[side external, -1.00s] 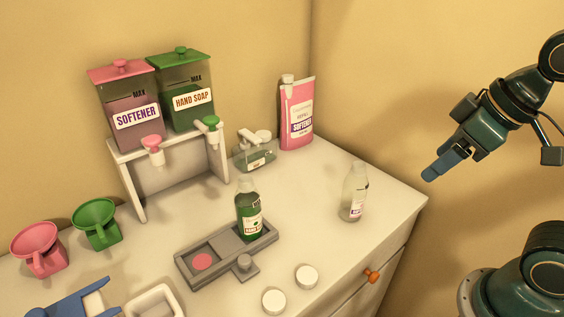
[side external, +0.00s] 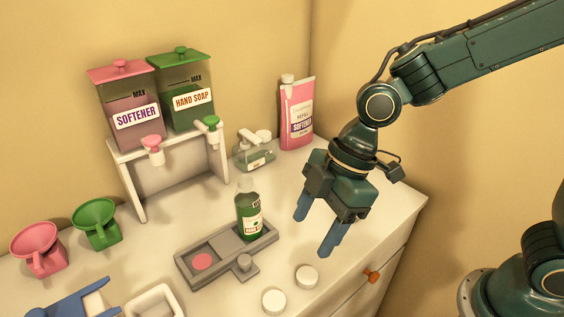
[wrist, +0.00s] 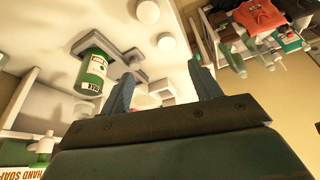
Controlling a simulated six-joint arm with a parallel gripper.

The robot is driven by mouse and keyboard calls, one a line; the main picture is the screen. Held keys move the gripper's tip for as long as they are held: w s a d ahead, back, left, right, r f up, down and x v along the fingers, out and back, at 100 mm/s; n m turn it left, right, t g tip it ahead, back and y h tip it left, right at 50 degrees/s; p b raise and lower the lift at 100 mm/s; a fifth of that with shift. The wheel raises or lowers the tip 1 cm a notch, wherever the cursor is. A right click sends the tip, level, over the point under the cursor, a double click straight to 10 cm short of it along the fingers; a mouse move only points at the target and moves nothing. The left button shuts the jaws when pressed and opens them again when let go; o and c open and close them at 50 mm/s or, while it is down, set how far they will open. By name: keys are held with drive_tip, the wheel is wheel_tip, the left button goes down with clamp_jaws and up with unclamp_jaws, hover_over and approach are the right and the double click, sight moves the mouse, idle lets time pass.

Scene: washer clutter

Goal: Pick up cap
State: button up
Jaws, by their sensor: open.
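Two round white caps lie flat on the white counter near its front edge in the side view, one cap (side external: 307,276) farther right and the other cap (side external: 274,301) nearer the camera. Two white round caps also show in the wrist view, one cap (wrist: 148,12) at the top and one cap (wrist: 166,42) below it. My gripper (side external: 314,232) is open and empty, its blue fingers pointing down above the counter, behind and above the caps. In the wrist view the fingers (wrist: 160,88) stand apart with nothing between them.
A green hand soap bottle (side external: 249,214) stands on the grey tray (side external: 195,268), left of my gripper. Dispensers on a white stand (side external: 136,190), a pink refill pouch (side external: 297,112) and a clear pump bottle (side external: 254,153) stand behind. An orange drawer knob (side external: 371,277) is at the front.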

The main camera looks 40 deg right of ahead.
drive_tip(key=shift+a+f+n, duration=0.4)
drive_tip(key=shift+a+f, duration=0.1)
drive_tip(key=shift+a, duration=0.25)
drive_tip(key=shift+f, duration=0.1)
hover_over(276, 299)
drive_tip(key=d, duration=0.3)
drive_tip(key=shift+s+a+f, duration=0.1)
drive_tip(key=shift+s+f, duration=0.05)
drive_tip(key=shift+f, duration=3.75)
drive_tip(key=shift+s+x, duration=0.15)
drive_tip(key=shift+x, duration=1.15)
drive_tip(key=shift+s+x, duration=0.1)
drive_tip(key=shift+x, duration=1.15)
drive_tip(key=shift+a, duration=0.2)
